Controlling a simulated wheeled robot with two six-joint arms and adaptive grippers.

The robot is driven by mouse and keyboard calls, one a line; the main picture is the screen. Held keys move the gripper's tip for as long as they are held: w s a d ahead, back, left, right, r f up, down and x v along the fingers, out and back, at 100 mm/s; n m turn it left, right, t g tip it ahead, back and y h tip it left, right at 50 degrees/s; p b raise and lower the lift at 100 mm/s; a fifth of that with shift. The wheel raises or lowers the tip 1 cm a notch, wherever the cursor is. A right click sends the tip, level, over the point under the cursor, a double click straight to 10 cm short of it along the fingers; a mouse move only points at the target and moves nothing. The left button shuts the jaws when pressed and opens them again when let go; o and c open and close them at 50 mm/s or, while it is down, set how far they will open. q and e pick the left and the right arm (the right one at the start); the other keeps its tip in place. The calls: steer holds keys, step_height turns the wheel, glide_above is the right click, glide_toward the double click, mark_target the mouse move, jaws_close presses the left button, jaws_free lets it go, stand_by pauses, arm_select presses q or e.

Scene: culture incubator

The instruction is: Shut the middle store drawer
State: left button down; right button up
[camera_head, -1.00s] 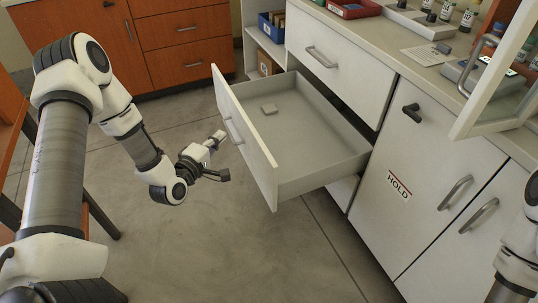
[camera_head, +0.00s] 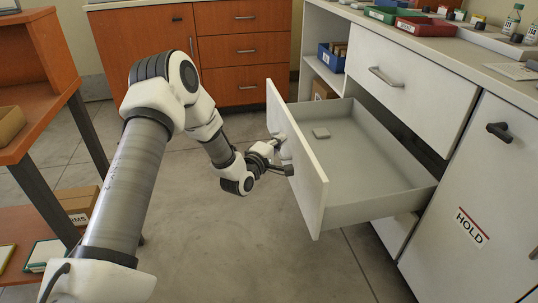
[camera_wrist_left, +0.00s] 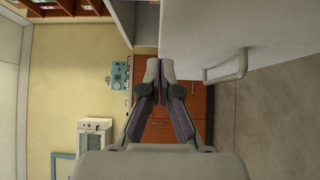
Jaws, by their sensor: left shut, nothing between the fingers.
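The middle store drawer (camera_head: 375,208) is pulled far out of the white cabinet, below a shut top drawer (camera_head: 410,85). My left gripper (camera_head: 286,162) is shut and empty at the outer face of this front. In the left wrist view, the shut fingertips (camera_wrist_left: 165,66) are beside a white front (camera_wrist_left: 245,28) with a bar handle (camera_wrist_left: 232,70). I cannot tell whether the fingers touch it. In the head view the gripper hides the handle area. My right gripper is not in view.
A white door marked HOLD (camera_head: 475,180) is right of the drawer. Orange cabinets (camera_head: 240,50) stand behind, and an orange shelf unit (camera_head: 45,110) is at the left. The floor (camera_head: 230,245) between is clear. Bins and bottles stand on the counter.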

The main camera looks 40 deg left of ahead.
mark_target(297, 134)
arm_select(q)
steer(key=shift+w+d+f+b, duration=0.1)
steer(key=shift+w+d+b, duration=0.2)
steer(key=shift+w+d, duration=0.8)
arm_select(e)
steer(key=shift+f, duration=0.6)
